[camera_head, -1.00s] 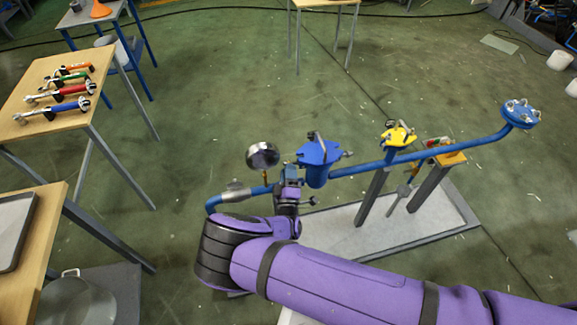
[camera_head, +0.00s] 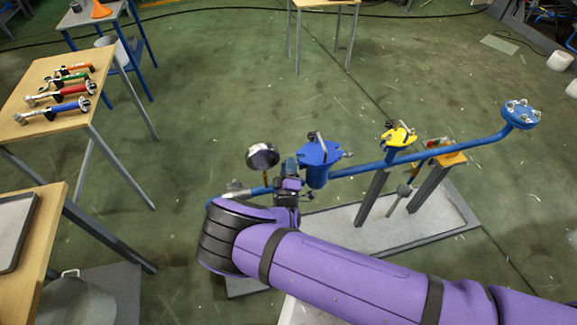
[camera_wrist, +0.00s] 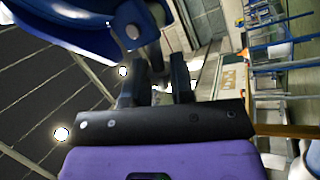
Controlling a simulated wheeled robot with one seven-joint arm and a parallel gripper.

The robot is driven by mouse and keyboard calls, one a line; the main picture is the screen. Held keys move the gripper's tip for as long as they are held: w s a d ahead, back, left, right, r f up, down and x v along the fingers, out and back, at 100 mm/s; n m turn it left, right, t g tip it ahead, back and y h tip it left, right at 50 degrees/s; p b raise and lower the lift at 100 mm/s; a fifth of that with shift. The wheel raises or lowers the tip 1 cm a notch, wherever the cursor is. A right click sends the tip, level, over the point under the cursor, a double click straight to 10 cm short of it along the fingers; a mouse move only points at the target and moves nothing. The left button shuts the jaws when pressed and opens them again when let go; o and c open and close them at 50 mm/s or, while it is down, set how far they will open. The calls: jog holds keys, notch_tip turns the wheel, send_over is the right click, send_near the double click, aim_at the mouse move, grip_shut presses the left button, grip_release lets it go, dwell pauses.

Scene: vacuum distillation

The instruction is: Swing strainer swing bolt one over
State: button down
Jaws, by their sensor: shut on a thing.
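The blue strainer (camera_head: 318,165) stands on the blue pipe, with a blue lid on top and a metal fitting (camera_head: 345,154) sticking out at its right. My gripper (camera_head: 290,166) is at the strainer's left side, close beside the lid rim. In the wrist view my gripper's dark fingers (camera_wrist: 158,78) stand a little apart, shut on the swing bolt. The bolt is mostly hidden by the fingers, and its exact angle cannot be told. The strainer's blue body (camera_wrist: 70,30) fills the upper left of the wrist view.
A pressure gauge (camera_head: 262,156) stands just left of my gripper. A yellow-topped fitting (camera_head: 398,136) and a blue flange (camera_head: 522,113) are farther right along the pipe. A wooden table (camera_head: 50,128) with several coloured-handled tools is at left.

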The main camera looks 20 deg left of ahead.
jog(key=shift+d+r+m+h, duration=0.1)
jog(key=shift+r+m+h, duration=0.15)
jog(key=shift+m, duration=0.4)
jog(key=shift+d+r+m+h, duration=0.1)
jog(key=shift+m+h, duration=0.25)
jog(key=shift+m, duration=0.3)
jog(key=c, duration=1.2)
grip_release()
jog(key=shift+w, duration=0.1)
